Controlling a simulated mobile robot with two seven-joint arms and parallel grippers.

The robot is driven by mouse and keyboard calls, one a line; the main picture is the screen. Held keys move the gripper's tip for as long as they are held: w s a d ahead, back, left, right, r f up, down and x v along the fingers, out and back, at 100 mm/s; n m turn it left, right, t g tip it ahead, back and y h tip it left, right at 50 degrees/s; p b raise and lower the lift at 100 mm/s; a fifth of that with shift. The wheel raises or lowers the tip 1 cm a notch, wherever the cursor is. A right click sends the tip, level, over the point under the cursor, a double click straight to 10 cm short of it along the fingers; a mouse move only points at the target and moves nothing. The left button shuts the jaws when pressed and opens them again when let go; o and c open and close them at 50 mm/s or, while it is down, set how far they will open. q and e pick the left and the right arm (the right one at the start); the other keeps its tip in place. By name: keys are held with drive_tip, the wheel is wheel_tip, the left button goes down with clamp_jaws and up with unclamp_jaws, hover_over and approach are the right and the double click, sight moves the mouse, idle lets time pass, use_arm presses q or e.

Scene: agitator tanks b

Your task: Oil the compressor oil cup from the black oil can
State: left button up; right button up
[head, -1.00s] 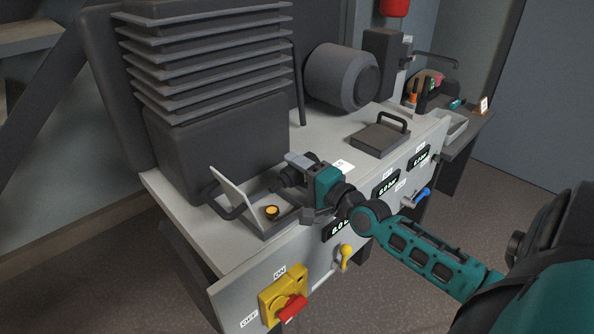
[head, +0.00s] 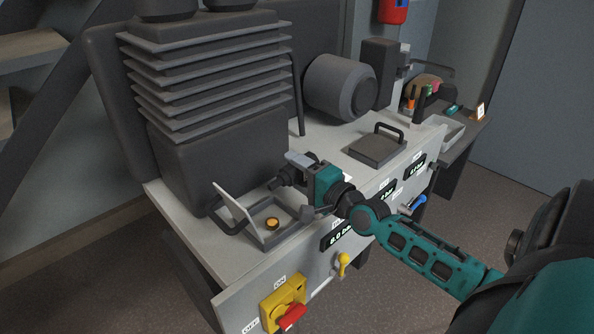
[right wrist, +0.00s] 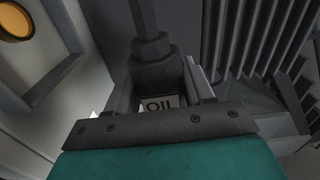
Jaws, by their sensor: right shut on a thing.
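The oil cup is a small round amber-yellow cup (head: 272,223) in a shallow grey recess on the compressor's bench top. Its pale lid (head: 236,203) stands open at the left. The cup also shows at the top left of the right wrist view (right wrist: 16,20). My right gripper (head: 290,178) is shut on the black oil can (right wrist: 150,75), above and right of the cup in the head picture. The can's spout points away from the gripper in the wrist view, and a label reading OIL shows between the fingers. In the head view the can is small and dark. My left gripper is not in view.
A closed grey hatch with a handle (head: 378,148) lies to the right. The front panel carries gauges, a yellow lever (head: 342,263) and a red switch (head: 291,316).

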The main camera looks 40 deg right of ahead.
drive_tip(key=shift+r+p, duration=1.95)
drive_tip(key=shift+r, duration=0.45)
drive_tip(key=m, duration=0.3)
drive_tip(key=shift+f, duration=0.25)
drive_tip(key=shift+m, duration=1)
drive_tip(key=m, duration=0.2)
drive_tip(key=shift+a+f+m+b, duration=0.1)
drive_tip(key=shift+m+b, duration=0.25)
drive_tip(key=shift+m, duration=1.15)
